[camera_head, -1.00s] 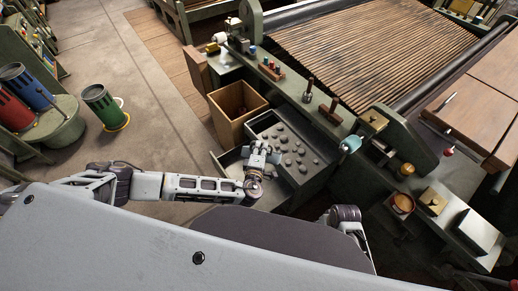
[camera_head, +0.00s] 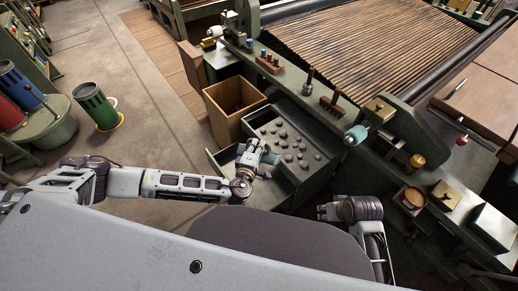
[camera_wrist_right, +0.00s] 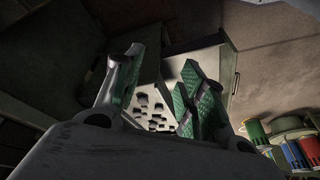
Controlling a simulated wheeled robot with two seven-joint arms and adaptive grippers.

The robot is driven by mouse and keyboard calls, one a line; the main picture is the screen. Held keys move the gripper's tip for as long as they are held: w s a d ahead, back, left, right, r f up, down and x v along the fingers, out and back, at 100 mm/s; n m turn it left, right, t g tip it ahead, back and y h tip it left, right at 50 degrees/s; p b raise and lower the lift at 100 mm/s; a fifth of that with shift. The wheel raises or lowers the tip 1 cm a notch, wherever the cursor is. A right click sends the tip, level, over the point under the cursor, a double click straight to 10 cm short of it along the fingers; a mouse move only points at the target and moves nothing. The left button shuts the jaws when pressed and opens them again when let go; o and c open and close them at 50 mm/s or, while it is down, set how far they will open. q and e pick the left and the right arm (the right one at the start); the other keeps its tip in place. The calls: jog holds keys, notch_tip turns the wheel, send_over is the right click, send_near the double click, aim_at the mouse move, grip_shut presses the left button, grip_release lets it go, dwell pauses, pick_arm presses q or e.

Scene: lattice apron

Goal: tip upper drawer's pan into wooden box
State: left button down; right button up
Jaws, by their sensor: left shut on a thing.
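The grey pan (camera_head: 309,149) holds several dark lumps and lies level at the open drawer (camera_head: 217,162). The wooden box (camera_head: 213,103) stands open just beyond the pan's far left corner, with a brownish inside. My left gripper (camera_head: 251,149) is at the pan's left side and shut on it; its fingertips hide the exact grip. My right gripper (camera_head: 327,211) is short of the pan, to its lower right. In the right wrist view its green-padded fingers (camera_wrist_right: 151,92) are apart and empty, with the pan's lumps (camera_wrist_right: 150,111) visible between and beyond them.
A green bench ledge (camera_head: 318,105) with pegs and a brown block (camera_head: 333,108) runs behind the pan. A teal-ended knob (camera_head: 356,135) sticks out at its right. A green bucket (camera_head: 97,106) stands at far left. The floor between is clear.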

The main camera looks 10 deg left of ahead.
aim_at(240, 151)
pick_arm(q)
jog(key=shift+a+f+b, duration=0.4)
jog(key=shift+f+b, duration=0.3)
jog(key=shift+b, duration=0.3)
jog(key=shift+w+a+f+b, duration=0.1)
jog(key=shift+a+f+b, duration=0.4)
jog(key=shift+b, duration=0.55)
jog(key=shift+w+a+f+b, duration=0.15)
jog(key=shift+a+f+b, duration=0.25)
jog(key=shift+f+b, duration=0.5)
jog(key=shift+w+a+f+b, duration=0.2)
jog(key=shift+a+f+b, duration=0.3)
jog(key=shift+b, duration=0.65)
jog(key=shift+w+a+f+b, duration=0.15)
jog(key=shift+a+f+b, duration=0.25)
jog(key=shift+b, duration=0.25)
jog(key=w+a+f+b, duration=0.3)
jog(key=a+f+b, duration=0.1)
jog(key=b, duration=0.6)
jog(key=shift+w+a+f+n+y, duration=0.3)
jog(key=shift+a+f+y, duration=0.1)
jog(key=shift+f, duration=0.5)
pick_arm(e)
jog(key=s+f, duration=0.3)
jog(key=f, duration=0.5)
jog(key=s+f, duration=0.3)
jog(key=f, duration=0.5)
jog(key=shift+a+f, duration=0.15)
jog(key=shift+f, duration=0.1)
